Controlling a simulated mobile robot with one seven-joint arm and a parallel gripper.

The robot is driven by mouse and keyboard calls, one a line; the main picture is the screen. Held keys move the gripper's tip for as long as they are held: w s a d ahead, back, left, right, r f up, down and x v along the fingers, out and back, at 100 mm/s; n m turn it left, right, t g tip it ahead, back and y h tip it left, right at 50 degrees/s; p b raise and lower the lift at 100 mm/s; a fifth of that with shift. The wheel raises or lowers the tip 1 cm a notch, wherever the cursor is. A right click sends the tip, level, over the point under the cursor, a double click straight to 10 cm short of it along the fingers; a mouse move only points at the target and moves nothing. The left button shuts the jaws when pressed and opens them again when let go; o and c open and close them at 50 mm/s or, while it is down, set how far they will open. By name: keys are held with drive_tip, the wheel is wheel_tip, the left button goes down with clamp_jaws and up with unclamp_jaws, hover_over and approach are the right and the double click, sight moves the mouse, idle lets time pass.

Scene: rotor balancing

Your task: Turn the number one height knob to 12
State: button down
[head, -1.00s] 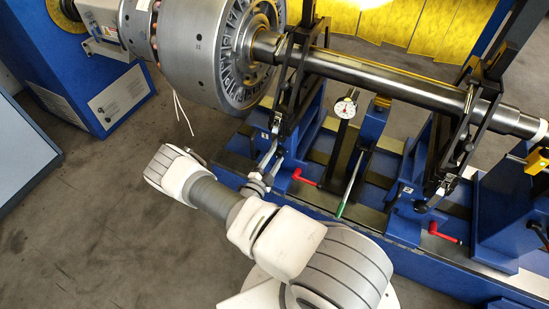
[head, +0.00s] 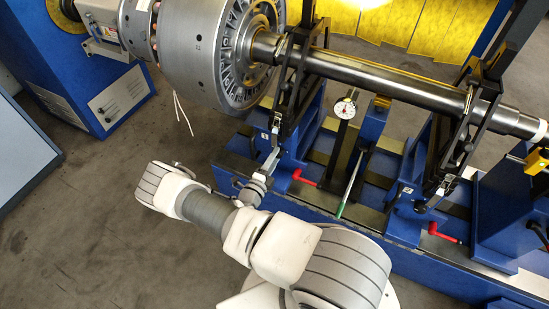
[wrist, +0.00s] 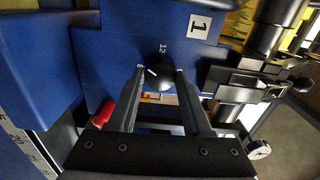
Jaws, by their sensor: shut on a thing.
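The number one height knob (wrist: 161,77) is black and round, on the blue stand (wrist: 125,45) beneath a white plate marked 1 (wrist: 199,25). My gripper (wrist: 159,76) is shut on the knob, one finger on each side. A short white pointer mark on the knob points left and slightly up, toward a small numeral too small to read surely. The 12 mark (wrist: 163,47) is just above the knob in the wrist view. In the head view my gripper (head: 268,167) reaches the front of the left stand; the knob is hidden there.
A red handle (wrist: 103,113) is left of my fingers; it also shows in the head view (head: 303,177). A dial gauge (head: 345,107) and a green-gripped lever (head: 348,187) are to the right. The rotor shaft (head: 390,80) lies above. Open floor is at the lower left.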

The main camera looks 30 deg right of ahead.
drive_tip(key=m+p, duration=0.2)
drive_tip(key=m, duration=0.9)
drive_tip(key=shift+m+p, duration=0.3)
drive_tip(key=shift+m, duration=0.1)
idle(0.3)
drive_tip(key=shift+c, duration=1.7)
unclamp_jaws()
drive_tip(key=p+v, duration=0.2)
drive_tip(key=v, duration=1.5)
drive_tip(key=shift+a+p, duration=0.2)
drive_tip(key=shift+p, duration=0.15)
drive_tip(key=shift+s, duration=0.15)
